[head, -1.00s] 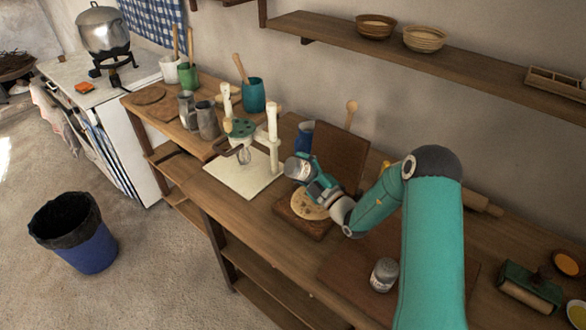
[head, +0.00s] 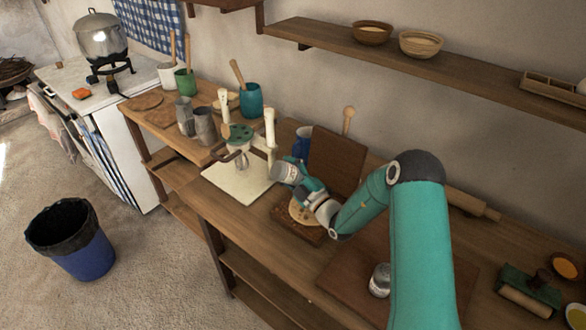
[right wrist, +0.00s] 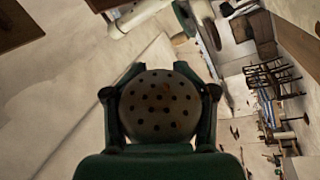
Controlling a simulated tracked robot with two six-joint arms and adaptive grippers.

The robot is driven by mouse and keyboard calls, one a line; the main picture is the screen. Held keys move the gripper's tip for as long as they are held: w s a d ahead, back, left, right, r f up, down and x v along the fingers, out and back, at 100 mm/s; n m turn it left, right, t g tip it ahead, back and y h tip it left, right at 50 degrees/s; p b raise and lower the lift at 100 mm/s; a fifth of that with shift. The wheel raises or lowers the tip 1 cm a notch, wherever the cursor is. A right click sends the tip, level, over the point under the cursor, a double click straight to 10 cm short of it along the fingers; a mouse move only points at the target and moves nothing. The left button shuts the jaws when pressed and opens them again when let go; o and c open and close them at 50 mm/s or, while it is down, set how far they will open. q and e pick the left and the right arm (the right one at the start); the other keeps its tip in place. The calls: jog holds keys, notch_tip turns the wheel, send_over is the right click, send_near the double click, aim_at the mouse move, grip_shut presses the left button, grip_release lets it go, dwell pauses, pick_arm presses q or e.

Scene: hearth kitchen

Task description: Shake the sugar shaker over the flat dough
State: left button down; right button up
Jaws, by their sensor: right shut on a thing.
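My right gripper (head: 304,190) is shut on a shaker (head: 286,173), a grey and white jar held tilted on its side above the worktop. In the right wrist view its domed lid with dark holes (right wrist: 160,104) faces the camera between the two fingers of the gripper (right wrist: 160,92). The flat dough (head: 300,213), pale and round with dark spots, lies on a small brown board (head: 285,217) below the gripper, which partly hides it. The held shaker is above and left of the dough in the head view. My left gripper is not in view.
A white press-like stand (head: 240,184) is just left of the dough. An upright brown board (head: 335,160) stands behind it. A second shaker (head: 380,280) stands on a large board (head: 345,270) at the front. A rolling pin (head: 473,206) lies at the back right.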

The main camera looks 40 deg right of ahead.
jog(key=d, duration=0.6)
jog(key=shift+s+d+b, duration=0.3)
jog(key=shift+s+b, duration=0.1)
jog(key=shift+s, duration=0.05)
dwell(2.6)
